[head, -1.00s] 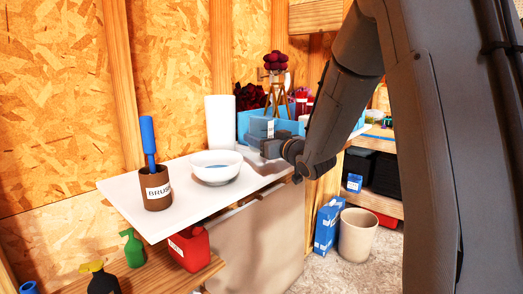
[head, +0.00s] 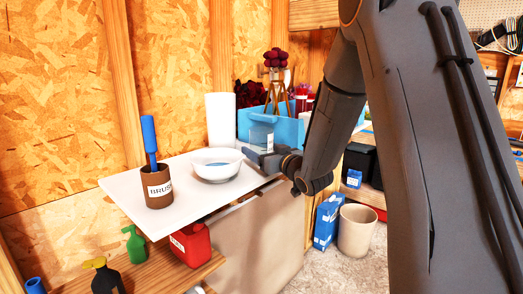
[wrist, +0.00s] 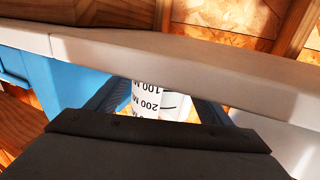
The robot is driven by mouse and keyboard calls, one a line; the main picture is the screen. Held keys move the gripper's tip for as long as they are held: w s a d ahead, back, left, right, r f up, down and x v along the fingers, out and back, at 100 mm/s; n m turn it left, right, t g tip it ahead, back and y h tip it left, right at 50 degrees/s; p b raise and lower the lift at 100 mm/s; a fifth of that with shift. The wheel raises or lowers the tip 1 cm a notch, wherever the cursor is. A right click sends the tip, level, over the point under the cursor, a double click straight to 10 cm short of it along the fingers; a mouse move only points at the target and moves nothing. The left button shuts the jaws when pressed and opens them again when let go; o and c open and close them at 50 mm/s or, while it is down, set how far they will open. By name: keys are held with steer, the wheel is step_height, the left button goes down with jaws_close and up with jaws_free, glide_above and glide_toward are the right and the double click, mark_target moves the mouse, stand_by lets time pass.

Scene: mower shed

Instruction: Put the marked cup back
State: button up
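The marked cup (head: 261,138) is small and clear. It is at the right part of the white board (head: 190,215), in front of the blue bin. In the wrist view the cup (wrist: 146,98) shows black 100 and 200 marks, upside down, between the two fingers. My gripper (head: 258,153) is shut on the cup, one finger at each side; its body hides part of the cup. The cup's base is close to the board's edge (wrist: 180,75); I cannot tell whether it touches.
A white bowl (head: 216,173), a brown brush holder (head: 158,191) with a blue-handled brush and a white roll (head: 220,120) stand on the board. The blue bin (head: 288,132) is behind the cup. A bare stretch lies between bowl and brush holder. A beige bucket (head: 357,230) stands on the floor.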

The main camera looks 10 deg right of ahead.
steer(key=shift+r, duration=0.1)
steer(key=shift+r, duration=0.2)
steer(key=b+v, duration=0.4)
steer(key=v, duration=0.8)
